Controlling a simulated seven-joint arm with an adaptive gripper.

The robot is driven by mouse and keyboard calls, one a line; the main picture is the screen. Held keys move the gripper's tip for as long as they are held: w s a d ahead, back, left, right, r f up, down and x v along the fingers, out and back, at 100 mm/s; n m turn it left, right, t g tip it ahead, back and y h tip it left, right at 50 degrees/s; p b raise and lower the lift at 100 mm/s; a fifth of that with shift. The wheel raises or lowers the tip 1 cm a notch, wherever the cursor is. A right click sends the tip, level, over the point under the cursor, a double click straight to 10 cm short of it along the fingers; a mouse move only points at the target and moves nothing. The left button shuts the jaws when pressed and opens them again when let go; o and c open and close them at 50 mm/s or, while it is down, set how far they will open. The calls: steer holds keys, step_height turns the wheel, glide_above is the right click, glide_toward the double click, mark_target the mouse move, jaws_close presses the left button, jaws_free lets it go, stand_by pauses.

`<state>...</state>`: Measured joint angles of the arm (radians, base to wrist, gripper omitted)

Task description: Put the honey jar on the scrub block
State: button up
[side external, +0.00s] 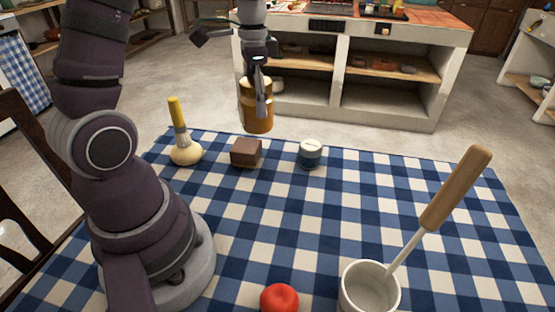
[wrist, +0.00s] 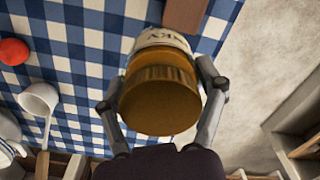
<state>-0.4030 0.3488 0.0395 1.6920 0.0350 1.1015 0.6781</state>
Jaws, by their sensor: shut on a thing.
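The honey jar (side external: 257,117) is amber, with a pale lettered band visible in the wrist view (wrist: 160,98). My gripper (side external: 262,92) is shut on it, one finger on each side in the wrist view (wrist: 163,95). The jar hangs in the air near the table's far edge. The scrub block (side external: 246,152), a small brown block, lies on the checked cloth. In the side view it appears just below the jar, with a gap. It shows partly at the top edge of the wrist view (wrist: 186,12), apart from the jar.
A red tomato-like item (side external: 279,299) and a white mug (side external: 369,290) with a wooden-handled utensil are at the front. The cloth's middle is clear.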

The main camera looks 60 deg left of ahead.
steer(key=a+n, duration=0.3)
steer(key=a, duration=0.2)
glide_above(246, 145)
step_height(246, 145, down, 7)
steer(key=shift+r, duration=0.2)
steer(key=shift+f, duration=0.1)
steer(key=o, duration=1.2)
